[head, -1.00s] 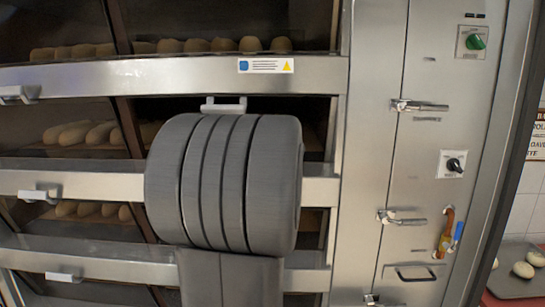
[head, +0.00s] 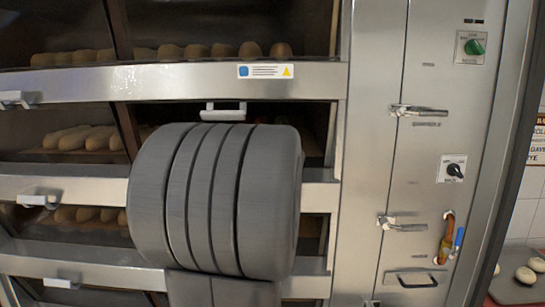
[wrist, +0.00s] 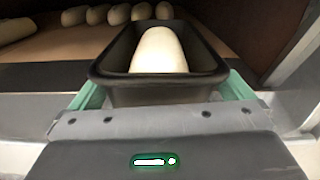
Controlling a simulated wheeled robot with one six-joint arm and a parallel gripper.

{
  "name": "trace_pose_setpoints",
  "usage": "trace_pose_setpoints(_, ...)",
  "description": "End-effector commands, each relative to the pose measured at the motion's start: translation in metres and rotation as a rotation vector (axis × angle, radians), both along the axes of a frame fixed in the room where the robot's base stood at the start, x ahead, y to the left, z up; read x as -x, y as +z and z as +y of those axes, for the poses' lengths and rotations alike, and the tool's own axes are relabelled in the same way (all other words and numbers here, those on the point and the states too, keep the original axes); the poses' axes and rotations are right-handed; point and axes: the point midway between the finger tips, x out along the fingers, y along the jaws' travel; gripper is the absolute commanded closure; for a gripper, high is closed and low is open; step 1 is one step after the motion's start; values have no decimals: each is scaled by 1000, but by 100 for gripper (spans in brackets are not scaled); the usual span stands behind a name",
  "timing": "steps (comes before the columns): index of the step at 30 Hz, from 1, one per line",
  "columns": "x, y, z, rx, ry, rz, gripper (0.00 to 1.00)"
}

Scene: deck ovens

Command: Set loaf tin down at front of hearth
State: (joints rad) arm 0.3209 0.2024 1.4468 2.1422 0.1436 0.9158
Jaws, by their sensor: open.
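The loaf tin (wrist: 160,94) is a dark tin with a pale loaf (wrist: 159,52) in it. In the wrist view it stands upright at the front of the hearth (wrist: 42,76), inside the oven opening. My gripper (wrist: 160,85) has its green fingers apart, one on each side of the tin's near end. The jaws are open around the tin, not clamped on it. The tin's underside and its contact with the hearth are hidden. In the head view my grey arm covers the tin and the gripper.
Several loaves (wrist: 100,14) lie deeper on the hearth, behind and left of the tin. The oven side wall (wrist: 285,40) is close on the right. In the head view, a steel control panel (head: 430,150) stands right of the oven, with a tray of dough (head: 515,288) beyond.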

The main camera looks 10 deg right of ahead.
Motion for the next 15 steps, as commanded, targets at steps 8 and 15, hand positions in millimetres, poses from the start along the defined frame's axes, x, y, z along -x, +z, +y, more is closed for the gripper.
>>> trace_pose_setpoints(8,52,1,11,2,0,-3,0)
trace_pose_setpoints(15,87,2,18,1,0,-2,0)
